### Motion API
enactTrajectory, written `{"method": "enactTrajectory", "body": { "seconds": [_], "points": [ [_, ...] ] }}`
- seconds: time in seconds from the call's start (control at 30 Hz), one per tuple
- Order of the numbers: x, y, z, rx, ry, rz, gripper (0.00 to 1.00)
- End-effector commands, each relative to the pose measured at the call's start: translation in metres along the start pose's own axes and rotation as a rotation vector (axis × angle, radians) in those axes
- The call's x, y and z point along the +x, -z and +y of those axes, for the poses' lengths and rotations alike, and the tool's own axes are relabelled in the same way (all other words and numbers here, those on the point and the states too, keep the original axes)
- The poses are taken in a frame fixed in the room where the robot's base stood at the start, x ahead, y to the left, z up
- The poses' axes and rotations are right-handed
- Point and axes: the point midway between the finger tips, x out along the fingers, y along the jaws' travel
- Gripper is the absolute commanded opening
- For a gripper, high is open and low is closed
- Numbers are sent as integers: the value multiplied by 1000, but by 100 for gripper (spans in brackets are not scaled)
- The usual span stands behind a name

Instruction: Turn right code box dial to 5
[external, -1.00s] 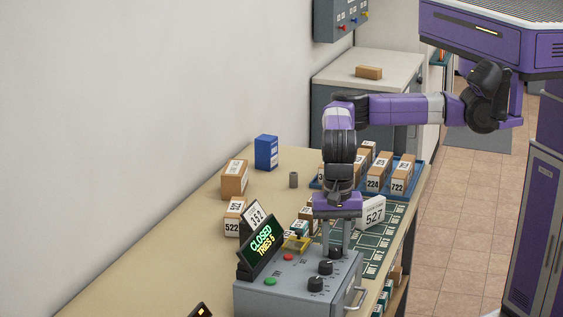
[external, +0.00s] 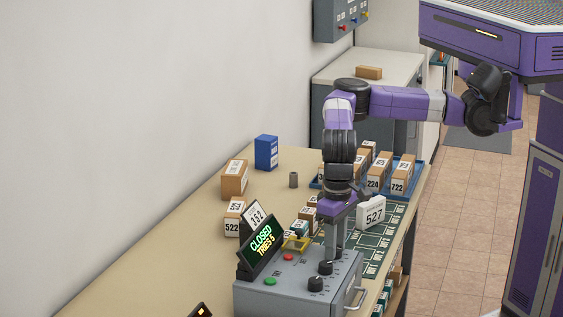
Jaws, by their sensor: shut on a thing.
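The grey code box (external: 272,299) stands at the near end of the table. Its top has several black dials in a slanting row. My gripper (external: 334,254) points straight down, shut on the farthest one, the right dial, and its fingers hide most of that dial. The middle dial (external: 326,268) and the nearest dial (external: 316,285) are free. The dial marks are too small to read. The box's display (external: 261,245) reads "CLOSED" and "TRIES 5". A card (external: 257,218) reading "352" stands behind the display.
A white "527" sign (external: 371,213) stands just right of my gripper. Labelled parcels (external: 235,180) and a blue box (external: 266,152) stand farther back. A blue tray (external: 401,193) holds several parcels. A green button (external: 270,282) and a red button (external: 288,257) are beside the dials.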

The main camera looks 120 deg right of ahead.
Motion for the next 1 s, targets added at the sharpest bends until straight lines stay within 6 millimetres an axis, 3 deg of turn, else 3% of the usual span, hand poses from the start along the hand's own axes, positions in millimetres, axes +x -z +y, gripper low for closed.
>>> {"method": "enactTrajectory", "body": {
  "seconds": [0.6,1.0],
  "points": [
    [-1,-1,0,-548,1,-1,0],
    [-1,-1,0,-730,1,-1,0]
  ]
}}
